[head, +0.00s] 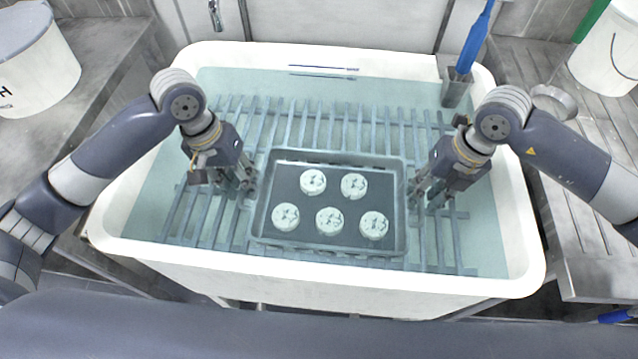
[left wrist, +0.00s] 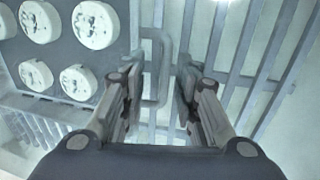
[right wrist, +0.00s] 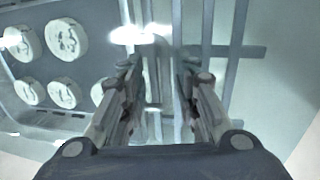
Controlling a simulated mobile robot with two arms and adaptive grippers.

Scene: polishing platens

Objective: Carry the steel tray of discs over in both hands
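The steel tray (head: 332,243) sits level on a slatted rack in a water-filled tub. Several round white discs (head: 329,221) with dark markings lie flat on its dark floor. My left gripper (head: 246,182) is at the tray's left end; in the left wrist view its fingers are apart, with the tray's loop handle (left wrist: 163,75) between or just beyond them. My right gripper (head: 420,190) is at the tray's right end, fingers also apart. In the right wrist view the tray (right wrist: 50,85) lies to the left; contact with its right handle is unclear.
The white tub (head: 310,285) has a raised rim around both grippers. The slatted rack (head: 330,128) has free room behind the tray. A blue-handled tool stands in a metal holder (head: 454,92) at the back right corner. White buckets (head: 38,65) stand on both side benches.

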